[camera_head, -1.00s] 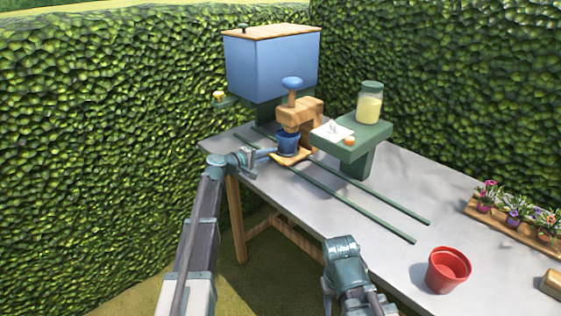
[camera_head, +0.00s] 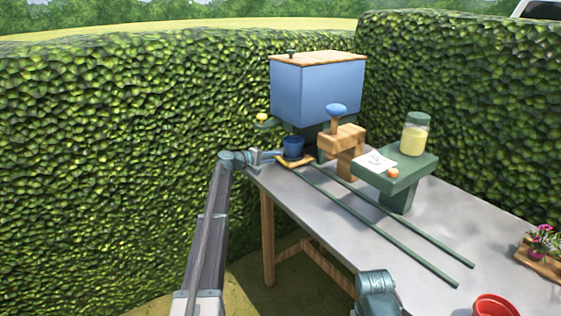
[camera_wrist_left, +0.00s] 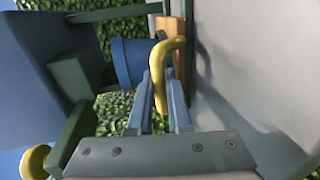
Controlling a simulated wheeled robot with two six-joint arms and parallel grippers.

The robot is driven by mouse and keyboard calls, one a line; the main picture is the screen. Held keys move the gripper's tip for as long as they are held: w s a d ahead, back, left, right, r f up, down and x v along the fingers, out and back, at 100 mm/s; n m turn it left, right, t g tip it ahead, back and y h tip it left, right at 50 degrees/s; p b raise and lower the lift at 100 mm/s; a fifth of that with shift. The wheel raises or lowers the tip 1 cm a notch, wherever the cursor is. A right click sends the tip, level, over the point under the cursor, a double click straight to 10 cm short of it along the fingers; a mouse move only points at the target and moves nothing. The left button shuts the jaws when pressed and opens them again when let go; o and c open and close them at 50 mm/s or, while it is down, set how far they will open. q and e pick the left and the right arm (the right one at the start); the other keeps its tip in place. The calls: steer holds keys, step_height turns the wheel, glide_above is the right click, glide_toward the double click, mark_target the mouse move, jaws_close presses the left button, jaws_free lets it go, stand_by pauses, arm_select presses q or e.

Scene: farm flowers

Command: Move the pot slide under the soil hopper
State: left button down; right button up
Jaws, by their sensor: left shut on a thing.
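The pot slide (camera_head: 297,162) is a small wooden tray on two green rails, and it carries a blue pot (camera_head: 293,148). The soil hopper (camera_head: 318,92) is a big blue box with a wooden lid. The pot stands below the hopper's lower front left part; I cannot tell whether it is exactly under the outlet. My left gripper (camera_head: 262,157) is at the slide's left side. In the left wrist view its fingers (camera_wrist_left: 161,112) are shut on a yellow curved handle (camera_wrist_left: 168,60), beside the blue pot (camera_wrist_left: 132,62). My right gripper is out of view.
A wooden press (camera_head: 343,140) with a blue knob stands just right of the slide. A green stand (camera_head: 398,177) holds a jar (camera_head: 415,135). A yellow knob (camera_head: 262,117) sits at the hopper's left. A red pot (camera_head: 495,305) is at the lower right. The front rails are clear.

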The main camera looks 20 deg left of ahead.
arm_select(q)
steer(key=shift+w+a, duration=0.2)
steer(key=shift+a, duration=0.1)
steer(key=c, duration=0.8)
jaws_free()
steer(key=shift+a, duration=0.1)
steer(key=shift+c, duration=0.2)
steer(key=shift+s, duration=0.15)
steer(key=p+v, duration=0.3)
steer(key=v, duration=1)
steer(key=shift+s, duration=0.2)
steer(key=shift+a, duration=0.1)
